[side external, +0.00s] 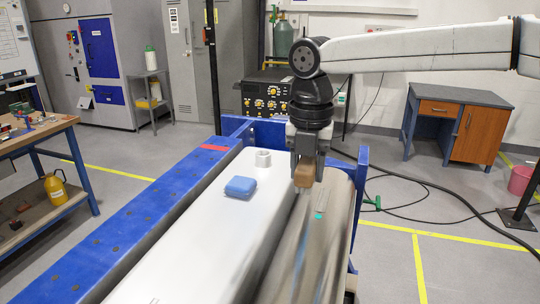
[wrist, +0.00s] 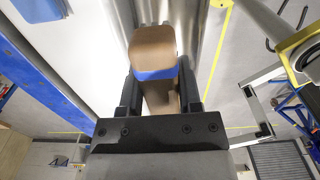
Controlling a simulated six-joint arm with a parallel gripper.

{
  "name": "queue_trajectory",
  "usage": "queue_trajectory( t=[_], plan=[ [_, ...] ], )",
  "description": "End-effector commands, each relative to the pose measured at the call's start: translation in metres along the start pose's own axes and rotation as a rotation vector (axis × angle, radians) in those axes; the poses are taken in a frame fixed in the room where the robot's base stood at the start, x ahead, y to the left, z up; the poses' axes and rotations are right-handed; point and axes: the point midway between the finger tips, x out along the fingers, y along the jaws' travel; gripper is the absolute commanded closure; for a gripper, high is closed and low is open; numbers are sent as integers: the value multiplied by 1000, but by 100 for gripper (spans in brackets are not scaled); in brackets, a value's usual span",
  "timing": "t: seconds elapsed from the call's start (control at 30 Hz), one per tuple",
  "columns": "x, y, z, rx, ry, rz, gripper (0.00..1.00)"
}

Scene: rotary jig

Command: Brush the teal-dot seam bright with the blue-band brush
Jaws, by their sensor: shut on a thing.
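My gripper (side external: 307,160) is shut on a brown wooden brush (side external: 304,177), held over the left part of the grey metal cylinder. In the wrist view the brush (wrist: 153,45) sits between the jaws, and its blue band (wrist: 157,74) shows. Its bristles are hard to make out, so I cannot tell whether they touch the metal. The teal dot (side external: 319,216) lies on the grey cylinder (side external: 338,225), just right of and below the brush. A blurred bluish streak (side external: 299,250) runs along the cylinder left of the dot; I cannot tell how bright the seam is.
A blue upright (side external: 358,210) stands close right of the cylinder.

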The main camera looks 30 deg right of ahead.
Motion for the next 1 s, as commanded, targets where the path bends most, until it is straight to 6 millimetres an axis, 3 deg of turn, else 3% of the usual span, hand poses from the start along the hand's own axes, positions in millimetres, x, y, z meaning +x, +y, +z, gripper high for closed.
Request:
queue_trajectory(
  t=[0.1,0.3,0.67,1.0],
  plan=[
    [13,-10,29,5,1,-1,100],
    [26,-21,56,2,0,0,100],
    [32,-23,62,-1,0,1,100],
    [59,-23,61,-1,0,-1,100]
  ],
)
